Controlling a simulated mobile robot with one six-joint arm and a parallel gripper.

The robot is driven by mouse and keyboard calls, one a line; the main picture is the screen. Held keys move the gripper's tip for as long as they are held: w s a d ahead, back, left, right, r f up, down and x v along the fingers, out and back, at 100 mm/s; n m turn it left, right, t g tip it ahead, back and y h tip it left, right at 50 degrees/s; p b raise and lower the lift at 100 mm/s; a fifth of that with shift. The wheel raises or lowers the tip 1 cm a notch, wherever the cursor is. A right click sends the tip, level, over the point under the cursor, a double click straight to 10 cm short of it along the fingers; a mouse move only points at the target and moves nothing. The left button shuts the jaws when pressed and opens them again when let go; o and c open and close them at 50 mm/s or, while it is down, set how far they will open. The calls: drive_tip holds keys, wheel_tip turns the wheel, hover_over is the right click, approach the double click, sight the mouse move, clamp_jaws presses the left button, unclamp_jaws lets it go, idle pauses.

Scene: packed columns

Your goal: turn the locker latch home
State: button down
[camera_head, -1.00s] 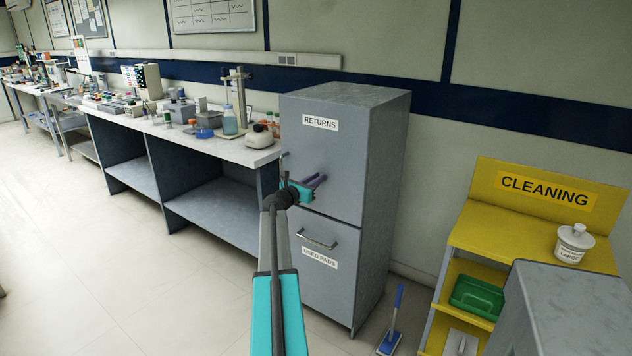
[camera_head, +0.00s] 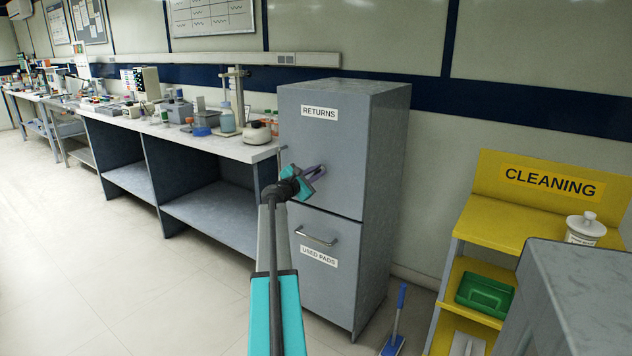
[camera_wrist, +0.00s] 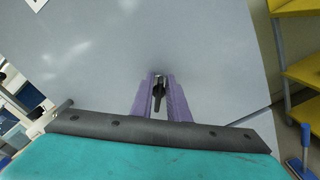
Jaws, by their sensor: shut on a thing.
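The grey locker (camera_head: 345,130) has an upper door labelled RETURNS and a lower door labelled USED PADS. My gripper (camera_head: 322,169), teal with purple fingers, is at the upper door, low on its face. In the wrist view my gripper (camera_wrist: 160,82) is shut on a small dark latch (camera_wrist: 159,96) that shows between the two fingers. The wrist is rolled relative to the door, whose edges run slanted in that view. In the head view the latch is hidden by the gripper. The upper door looks closed, flush with the front.
The lower door has a bar handle (camera_head: 316,237). A long bench (camera_head: 215,146) with bottles stands left of the locker. The floor (camera_head: 110,260) at left is clear.

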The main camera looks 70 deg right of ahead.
drive_tip(key=m+b, duration=0.3)
drive_tip(key=f+m+b, duration=0.1)
drive_tip(key=m+b, duration=0.2)
drive_tip(key=b, duration=0.1)
drive_tip(key=shift+b, duration=0.3)
drive_tip(key=shift+m+b, duration=1.15)
drive_tip(key=shift+m, duration=0.05)
drive_tip(key=shift+r+m+b, duration=0.1)
drive_tip(key=shift+m+b, duration=0.45)
drive_tip(key=shift+m, duration=0.05)
drive_tip(key=c, duration=1.9)
unclamp_jaws()
drive_tip(key=shift+m, duration=0.3)
